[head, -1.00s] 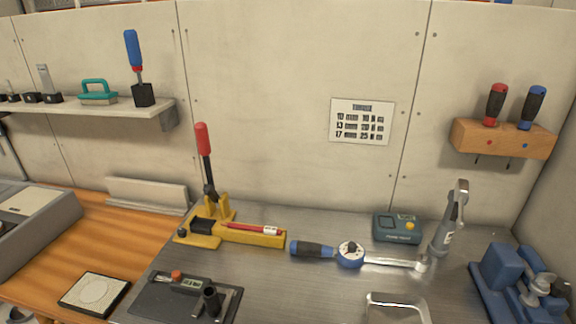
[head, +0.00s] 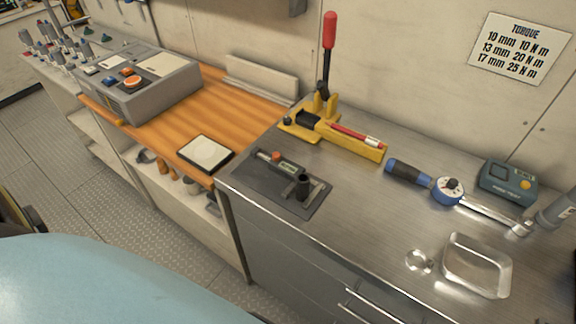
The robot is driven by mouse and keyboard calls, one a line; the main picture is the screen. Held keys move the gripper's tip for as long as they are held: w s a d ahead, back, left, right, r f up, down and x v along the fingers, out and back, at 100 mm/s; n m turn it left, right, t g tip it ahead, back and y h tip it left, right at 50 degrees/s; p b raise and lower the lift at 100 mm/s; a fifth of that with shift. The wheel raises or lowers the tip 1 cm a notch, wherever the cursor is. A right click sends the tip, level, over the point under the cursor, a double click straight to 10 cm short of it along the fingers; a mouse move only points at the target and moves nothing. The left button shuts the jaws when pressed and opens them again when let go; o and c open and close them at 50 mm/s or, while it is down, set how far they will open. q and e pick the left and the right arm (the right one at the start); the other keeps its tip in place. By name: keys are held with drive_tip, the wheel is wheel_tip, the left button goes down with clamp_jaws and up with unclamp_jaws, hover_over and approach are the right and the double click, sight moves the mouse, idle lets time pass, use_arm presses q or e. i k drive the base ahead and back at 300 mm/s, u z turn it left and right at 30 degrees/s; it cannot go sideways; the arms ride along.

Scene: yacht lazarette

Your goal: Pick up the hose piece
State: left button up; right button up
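A short black upright cylinder (head: 303,187), which looks like the hose piece, stands on a dark grey mat (head: 268,185) on the steel counter. Neither of my grippers shows in the head view.
A yellow lever press (head: 352,140) with a red handle stands behind the mat. A torque wrench (head: 446,190), a blue-grey tester (head: 507,183) and a clear tray (head: 477,265) are on the right. A white-topped pad (head: 205,153) lies left on the orange wood bench (head: 237,105).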

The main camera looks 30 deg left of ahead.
sight(304, 179)
drive_tip(key=u, duration=0.4)
drive_tip(key=k, duration=0.95)
drive_tip(key=u, duration=0.9)
drive_tip(key=i, duration=0.7)
drive_tip(key=u, duration=0.2)
